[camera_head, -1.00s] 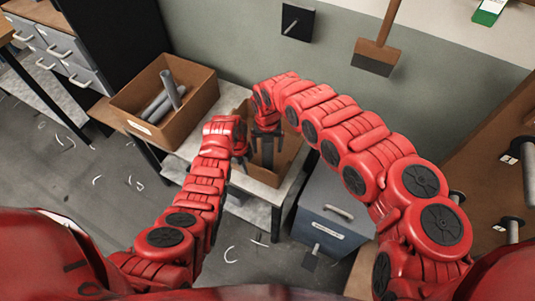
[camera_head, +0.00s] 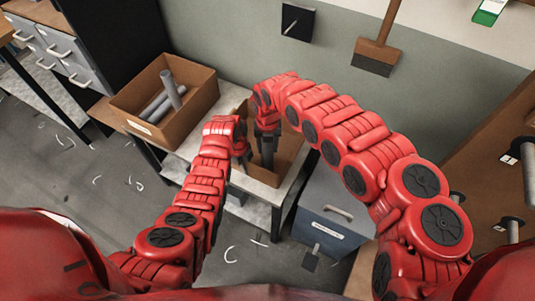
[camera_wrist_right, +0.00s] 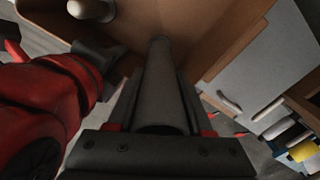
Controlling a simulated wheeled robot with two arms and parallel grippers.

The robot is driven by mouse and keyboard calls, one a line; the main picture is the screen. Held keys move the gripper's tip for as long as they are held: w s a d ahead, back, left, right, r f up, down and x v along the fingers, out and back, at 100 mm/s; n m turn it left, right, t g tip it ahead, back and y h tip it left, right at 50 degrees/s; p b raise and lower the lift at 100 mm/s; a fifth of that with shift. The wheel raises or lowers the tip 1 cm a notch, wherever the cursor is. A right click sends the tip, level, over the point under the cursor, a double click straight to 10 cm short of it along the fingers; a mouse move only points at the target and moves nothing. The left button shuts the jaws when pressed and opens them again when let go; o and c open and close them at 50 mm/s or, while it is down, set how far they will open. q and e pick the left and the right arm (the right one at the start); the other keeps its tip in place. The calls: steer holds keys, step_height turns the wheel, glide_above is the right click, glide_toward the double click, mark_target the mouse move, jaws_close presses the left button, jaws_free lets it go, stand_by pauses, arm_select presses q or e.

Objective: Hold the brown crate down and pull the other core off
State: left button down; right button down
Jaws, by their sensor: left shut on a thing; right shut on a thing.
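The brown crate (camera_head: 288,150) stands on the small table in the middle of the head view, partly hidden by my arms. My left gripper (camera_head: 243,165) is at the crate's near left side, shut; the crate's wall appears to be between its fingers, though the grip is partly hidden. My right gripper (camera_head: 266,133) points down into the crate and is shut on a grey core (camera_head: 268,157). In the right wrist view the core (camera_wrist_right: 162,85) is a tube between the fingers, inside the crate (camera_wrist_right: 205,25). A pale, round-ended cylinder (camera_wrist_right: 92,9) shows beside it at upper left.
Another brown crate (camera_head: 200,98) with several grey tubes (camera_head: 171,89) stands at the left. A grey-blue cabinet (camera_head: 325,205) stands right of the table (camera_head: 270,190). A brown rack with spindles (camera_head: 528,175) is at the far right.

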steer(key=shift+r, duration=0.25)
step_height(320, 180, up, 12)
stand_by(0.9)
step_height(320, 180, up, 8)
stand_by(0.9)
stand_by(0.4)
arm_select(q)
steer(key=c, duration=0.9)
jaws_free()
steer(key=shift+c, duration=0.2)
steer(key=shift+r, duration=0.1)
